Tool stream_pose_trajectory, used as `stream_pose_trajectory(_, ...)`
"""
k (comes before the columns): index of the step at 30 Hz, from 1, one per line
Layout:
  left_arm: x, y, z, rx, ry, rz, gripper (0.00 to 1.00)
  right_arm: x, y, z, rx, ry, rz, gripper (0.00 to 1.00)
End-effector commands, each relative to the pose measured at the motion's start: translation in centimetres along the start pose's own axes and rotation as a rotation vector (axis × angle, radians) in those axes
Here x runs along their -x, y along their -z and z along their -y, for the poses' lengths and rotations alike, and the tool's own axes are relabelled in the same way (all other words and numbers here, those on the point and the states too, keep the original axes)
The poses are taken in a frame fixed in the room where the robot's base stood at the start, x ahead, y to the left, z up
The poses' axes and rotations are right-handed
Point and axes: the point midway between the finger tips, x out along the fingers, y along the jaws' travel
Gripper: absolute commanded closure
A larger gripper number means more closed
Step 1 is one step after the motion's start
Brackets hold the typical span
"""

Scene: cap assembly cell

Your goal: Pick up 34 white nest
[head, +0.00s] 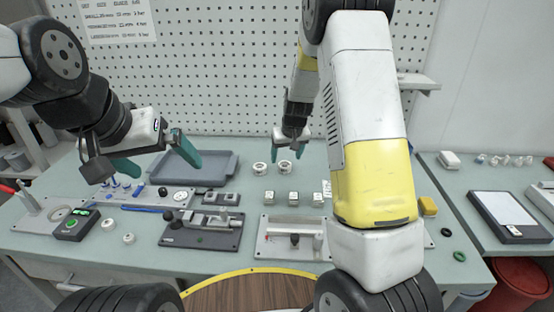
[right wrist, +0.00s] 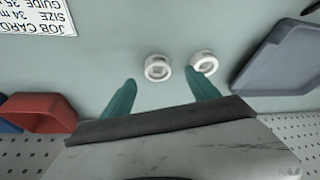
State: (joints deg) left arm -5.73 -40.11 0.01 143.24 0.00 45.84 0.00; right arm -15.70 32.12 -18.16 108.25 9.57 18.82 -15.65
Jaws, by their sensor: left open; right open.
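Two round white ring-shaped nests stand side by side on the bench, a left one (head: 259,167) and a right one (head: 285,167) in the head view. In the right wrist view they are the white ring (right wrist: 157,67) in the middle and another ring (right wrist: 204,62) to its right. No size mark is readable on either. My right gripper (head: 289,153) is open and empty behind the right ring; in the wrist view its teal fingers (right wrist: 160,78) point towards the middle ring, apart from it. My left gripper (head: 167,170) is open and empty above the bench at left.
A grey tray (head: 222,168) lies left of the rings. Several small white blocks (head: 293,198) stand in front of them. Fixtures (head: 203,230) line the bench front. A red bin (right wrist: 38,112) and a job card (right wrist: 35,16) show in the wrist view.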

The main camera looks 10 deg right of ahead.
Motion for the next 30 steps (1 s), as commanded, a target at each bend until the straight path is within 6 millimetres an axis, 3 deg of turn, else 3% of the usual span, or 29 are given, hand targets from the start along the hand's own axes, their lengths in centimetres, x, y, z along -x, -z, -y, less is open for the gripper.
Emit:
stream_pose_trajectory(12, 0.0, 0.0, 0.0, 0.0, 0.0, 0.0, 0.0, -5.4, 0.5, -0.5, -0.002, 0.0, 0.002, 0.3)
stream_pose_trajectory(21, 0.0, 0.0, 0.0, 0.0, 0.0, 0.0, 0.0, -5.8, 0.6, -0.5, -0.001, 0.001, 0.0, 0.32)
stream_pose_trajectory(30, 0.0, 0.0, 0.0, 0.0, 0.0, 0.0, 0.0, -5.8, 0.6, -0.5, 0.0, 0.001, 0.0, 0.91)
